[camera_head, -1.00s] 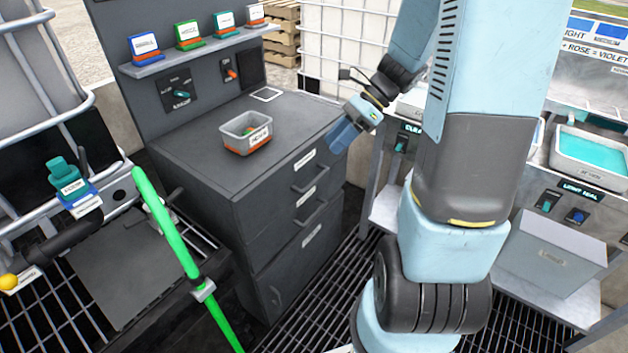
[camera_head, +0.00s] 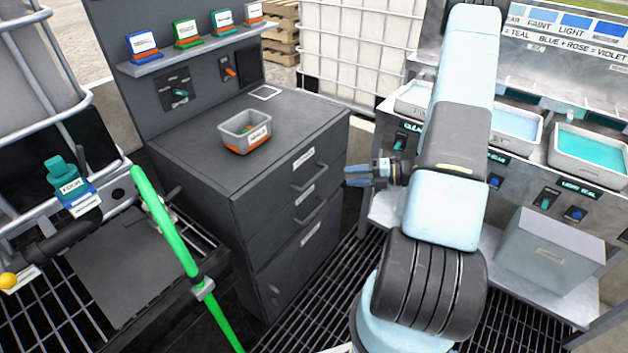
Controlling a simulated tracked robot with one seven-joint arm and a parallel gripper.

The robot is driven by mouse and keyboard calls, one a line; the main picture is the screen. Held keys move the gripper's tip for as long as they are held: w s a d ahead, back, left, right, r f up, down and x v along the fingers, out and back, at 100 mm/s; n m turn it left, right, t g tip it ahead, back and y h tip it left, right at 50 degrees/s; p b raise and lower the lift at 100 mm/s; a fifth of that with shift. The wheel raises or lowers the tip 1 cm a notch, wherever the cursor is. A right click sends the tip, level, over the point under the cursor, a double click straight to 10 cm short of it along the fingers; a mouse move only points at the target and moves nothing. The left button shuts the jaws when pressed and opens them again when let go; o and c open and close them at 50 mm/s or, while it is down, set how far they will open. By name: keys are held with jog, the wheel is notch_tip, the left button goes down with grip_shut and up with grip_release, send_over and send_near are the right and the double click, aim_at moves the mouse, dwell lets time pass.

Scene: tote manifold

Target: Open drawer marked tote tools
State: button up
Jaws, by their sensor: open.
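A dark grey cabinet (camera_head: 215,180) stands left of my arm, with two drawers on its front and a door below. The top drawer (camera_head: 290,179) has a white label and a bar handle (camera_head: 312,177). The second drawer (camera_head: 292,209) has its own label and handle (camera_head: 312,213). Both drawers look shut. The label words are too small to read, so I cannot tell which is tote tools. My gripper (camera_head: 354,176) is open and empty. Its blue fingers point left toward the top handle, with a gap between in the picture.
A grey bin (camera_head: 232,139) with an orange base sits on the cabinet top. A green hose (camera_head: 165,222) rises at left. A bench (camera_head: 520,165) with trays of liquid stands at right. The grating floor before the cabinet is clear.

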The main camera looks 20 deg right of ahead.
aim_at(315, 178)
jog(key=shift+m+t, duration=0.4)
jog(key=shift+m, duration=0.5)
jog(key=x, duration=0.4)
jog(key=f+x, duration=0.1)
jog(key=x, duration=0.4)
jog(key=f+x, duration=0.1)
jog(key=x, duration=0.3)
jog(key=shift+w+d+f, duration=0.2)
jog(key=shift+w+f, duration=0.05)
grip_shut()
